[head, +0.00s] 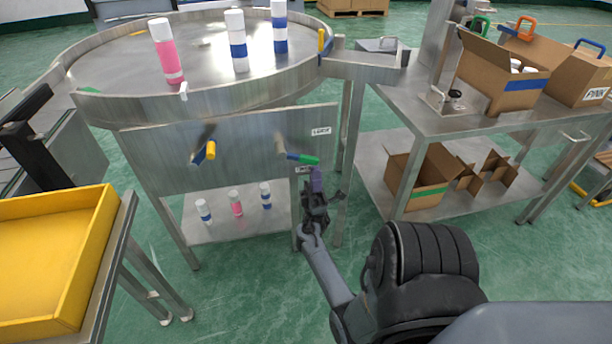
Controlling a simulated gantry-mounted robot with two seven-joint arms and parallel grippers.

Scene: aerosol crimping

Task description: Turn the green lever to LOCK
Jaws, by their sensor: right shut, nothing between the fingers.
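The green lever (306,159) is on the front panel (245,140) below the round steel table. Its green-tipped handle points right and slightly down from a pivot on the panel. A small white label (321,131) sits above and right of it; its print is too small to read surely. A second label just below the lever is partly hidden. My right gripper (317,176) is shut and empty, just below the green tip. Whether it touches the lever cannot be told. My left gripper is out of view.
A yellow-handled lever (208,152) is left on the same panel. Pink and blue-white cans stand on the round table (130,62), with small ones on the shelf below. A steel bench (425,118) with cardboard boxes stands right; a yellow tray (50,245) is left.

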